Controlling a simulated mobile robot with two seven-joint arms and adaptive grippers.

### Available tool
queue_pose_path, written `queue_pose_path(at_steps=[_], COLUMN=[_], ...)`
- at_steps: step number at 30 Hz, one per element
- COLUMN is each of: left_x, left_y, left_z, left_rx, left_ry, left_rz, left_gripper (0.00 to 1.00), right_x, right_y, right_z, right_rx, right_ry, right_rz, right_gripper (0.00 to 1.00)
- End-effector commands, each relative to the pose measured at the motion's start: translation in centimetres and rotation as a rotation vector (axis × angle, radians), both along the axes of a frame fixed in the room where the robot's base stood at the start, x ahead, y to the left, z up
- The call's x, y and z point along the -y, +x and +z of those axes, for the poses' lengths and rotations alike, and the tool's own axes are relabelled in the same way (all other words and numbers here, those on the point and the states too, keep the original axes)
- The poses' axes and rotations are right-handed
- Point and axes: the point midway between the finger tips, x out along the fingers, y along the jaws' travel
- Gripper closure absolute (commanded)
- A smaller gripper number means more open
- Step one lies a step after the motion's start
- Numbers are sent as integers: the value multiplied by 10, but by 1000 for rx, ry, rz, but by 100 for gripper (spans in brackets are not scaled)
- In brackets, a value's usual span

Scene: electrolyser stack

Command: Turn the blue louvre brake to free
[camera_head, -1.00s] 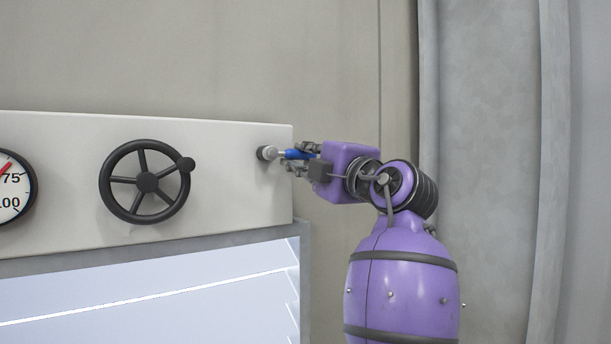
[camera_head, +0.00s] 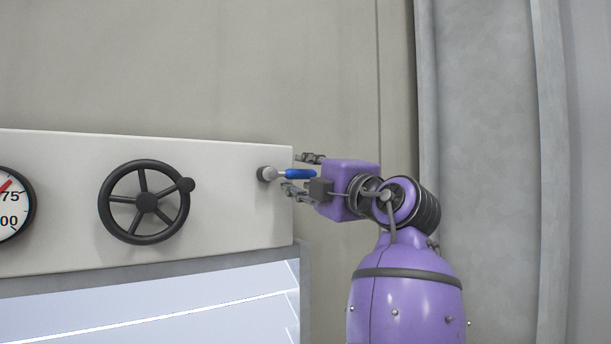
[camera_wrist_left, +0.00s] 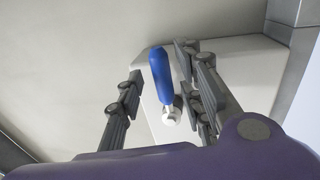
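The louvre brake is a lever with a blue handle (camera_head: 300,174) on a grey round hub (camera_head: 267,174) near the right end of the white panel. The handle points right, about level. My left gripper (camera_head: 305,174) is open around the handle, one finger above it and the other below. In the left wrist view, the blue handle (camera_wrist_left: 161,72) stands between the spread fingers of my left gripper (camera_wrist_left: 162,95), with a gap on both sides. No free or locked marking is visible. My right gripper is not in view.
A black handwheel (camera_head: 146,202) with a knob is on the white panel (camera_head: 228,210), left of the brake. A gauge with a red needle (camera_head: 10,205) is cut off at the left edge. A bright louvre or window area (camera_head: 170,305) lies below the panel. A plain wall is behind.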

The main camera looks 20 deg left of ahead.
Motion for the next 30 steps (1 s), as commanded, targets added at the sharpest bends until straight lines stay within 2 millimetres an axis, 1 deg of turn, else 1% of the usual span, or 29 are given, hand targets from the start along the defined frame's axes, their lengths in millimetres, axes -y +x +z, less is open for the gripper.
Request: queue_pose_path(at_steps=[5, 8, 11, 18, 21, 25, 30], left_x=[2, 10, 24, 64, 77, 88, 93], left_y=[-1, -6, -17, -48, -58, -67, -72], left_z=[-2, -4, -7, -17, -20, -23, -24], left_rx=[-3, -3, -3, -3, -2, -2, -1], left_ry=[0, 1, 0, 1, 0, 0, 0], left_rz=[-1, -1, -3, -3, -3, -2, 1], left_gripper=[66, 66, 66, 66, 66, 66, 66], right_x=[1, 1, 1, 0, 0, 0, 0], right_y=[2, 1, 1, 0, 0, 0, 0], right_z=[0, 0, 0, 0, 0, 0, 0], right_rx=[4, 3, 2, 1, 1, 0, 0], right_ry=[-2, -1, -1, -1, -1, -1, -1], right_rz=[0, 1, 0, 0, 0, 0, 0], right_gripper=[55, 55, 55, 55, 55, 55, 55])
